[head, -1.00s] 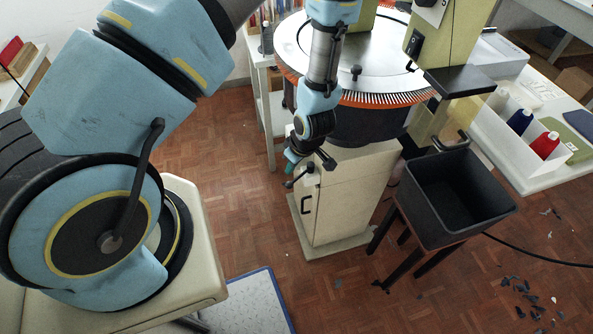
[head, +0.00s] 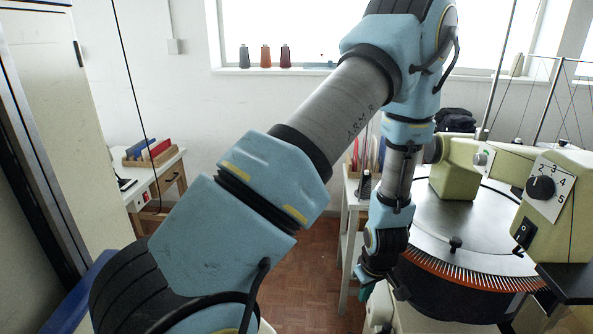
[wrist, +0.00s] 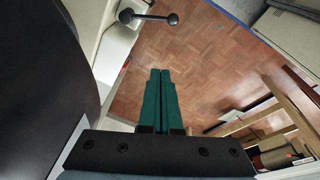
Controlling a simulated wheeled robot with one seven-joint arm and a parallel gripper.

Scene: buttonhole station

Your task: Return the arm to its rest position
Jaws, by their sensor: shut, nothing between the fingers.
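My gripper (wrist: 160,90) shows in the wrist view with its two green fingers side by side, shut and empty. It points down toward the parquet floor. In the head view my gripper (head: 364,291) hangs low at the end of my bent arm, just left of the round machine's dark drum. My forearm runs straight down from a raised elbow near the window. Part of the gripper is hidden behind the wrist link in the head view.
The round machine (head: 455,225) with an orange bristled rim stands close on the right. A white side table (head: 352,190) with spools is behind the gripper. A ball-ended handle (wrist: 148,17) is near the gripper in the wrist view. Bare floor (head: 318,262) lies to the left.

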